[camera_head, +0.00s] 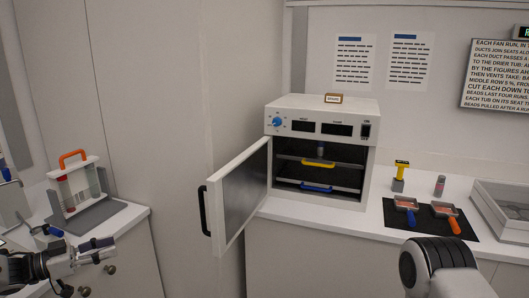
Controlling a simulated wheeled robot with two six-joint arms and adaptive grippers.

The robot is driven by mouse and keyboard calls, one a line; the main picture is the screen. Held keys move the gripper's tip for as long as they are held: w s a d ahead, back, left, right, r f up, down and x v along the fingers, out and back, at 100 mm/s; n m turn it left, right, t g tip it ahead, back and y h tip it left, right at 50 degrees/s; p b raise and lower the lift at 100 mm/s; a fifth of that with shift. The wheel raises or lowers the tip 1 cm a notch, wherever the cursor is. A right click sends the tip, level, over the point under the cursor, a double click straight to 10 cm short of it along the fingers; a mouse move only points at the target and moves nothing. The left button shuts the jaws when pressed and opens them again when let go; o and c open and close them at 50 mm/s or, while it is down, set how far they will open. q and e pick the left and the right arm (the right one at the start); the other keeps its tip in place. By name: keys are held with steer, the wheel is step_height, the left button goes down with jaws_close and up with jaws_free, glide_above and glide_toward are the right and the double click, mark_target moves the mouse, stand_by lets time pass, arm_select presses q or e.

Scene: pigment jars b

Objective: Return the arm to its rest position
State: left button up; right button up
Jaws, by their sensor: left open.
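My left gripper (98,256) is at the lower left, in front of the left counter. It is open, and I see nothing between its fingers. My left arm comes in from the left edge. Part of my right arm (432,265) shows at the lower right, in front of the right counter. My right gripper is out of view.
A white oven (320,113) stands on the right counter with its door (242,196) swung open to the left. A black mat (424,232) holds two orange-filled trays. A clear-topped box (505,208) is far right.

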arm_select(q)
steer(key=d+f+g, duration=0.2)
steer(key=d+f, duration=0.5)
steer(key=d, duration=0.3)
steer(key=s+d+f+n+g+y, duration=0.1)
steer(key=s+d+f+n+y, duration=0.25)
steer(key=s+d+f, duration=0.45)
steer(key=s+d+f+n+y, duration=0.2)
steer(key=s+d+f+n, duration=0.3)
steer(key=f, duration=0.6)
steer(key=s+f+n+g+y, duration=0.2)
steer(key=s+f+g+y, duration=0.3)
steer(key=s, duration=0.6)
steer(key=s+a+g+y, duration=0.1)
steer(key=s+a+y, duration=0.1)
steer(key=s, duration=0.4)
steer(key=s+a+f+g+y, duration=0.1)
steer(key=s+a+y, duration=0.1)
steer(key=s+a, duration=0.3)
steer(key=shift+s+a+f+n, duration=0.3)
steer(key=shift+s+n, duration=0.05)
steer(key=shift+s, duration=0.9)
steer(key=shift+c, duration=0.2)
